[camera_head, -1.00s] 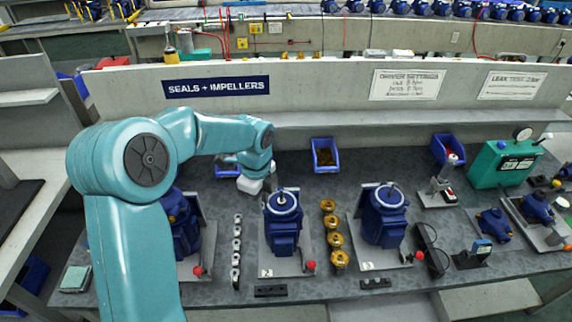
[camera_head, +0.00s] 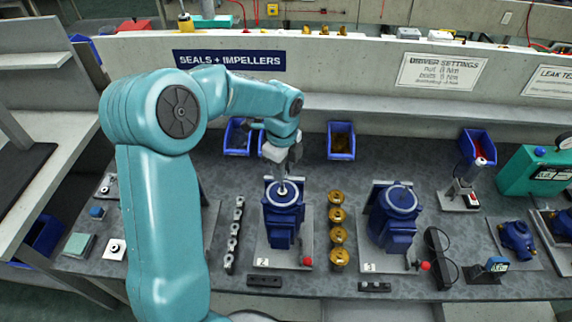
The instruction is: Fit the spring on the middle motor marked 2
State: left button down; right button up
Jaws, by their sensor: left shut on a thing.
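The middle motor (camera_head: 284,222) is blue and stands upright on a grey plate (camera_head: 268,255) with a small white label that seems to read 2. A pale ring and a thin metal shaft (camera_head: 283,188) show on its top. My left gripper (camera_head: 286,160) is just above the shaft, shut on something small. That is likely the spring, but it is too small and hidden by the fingers to make out. I cannot tell whether it touches the shaft. My right gripper is not in view.
A second blue motor (camera_head: 394,215) stands to the right. Brass impellers (camera_head: 337,215) stand in a row between the motors, and small metal parts (camera_head: 235,230) line up on the left. Blue bins (camera_head: 341,140) stand behind. My left arm hides the bench's left part.

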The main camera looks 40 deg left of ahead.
aim_at(283, 191)
pick_arm(q)
jog(key=shift+s+a+f, duration=0.1)
jog(key=shift+s+f, duration=0.1)
jog(key=shift+f, duration=0.35)
jog(key=shift+s+f+b, duration=0.1)
jog(key=shift+f+b, duration=0.25)
jog(key=shift+b, duration=0.25)
jog(key=f+b, duration=0.2)
jog(key=shift+w+d+f, duration=0.2)
jog(key=shift+f, duration=0.1)
jog(key=shift+a+f, duration=0.1)
jog(key=shift+f, duration=0.25)
jog(key=shift+s+f+b, duration=0.15)
jog(key=shift+f+b, duration=0.05)
jog(key=shift+b, duration=0.2)
jog(key=shift+w, duration=0.2)
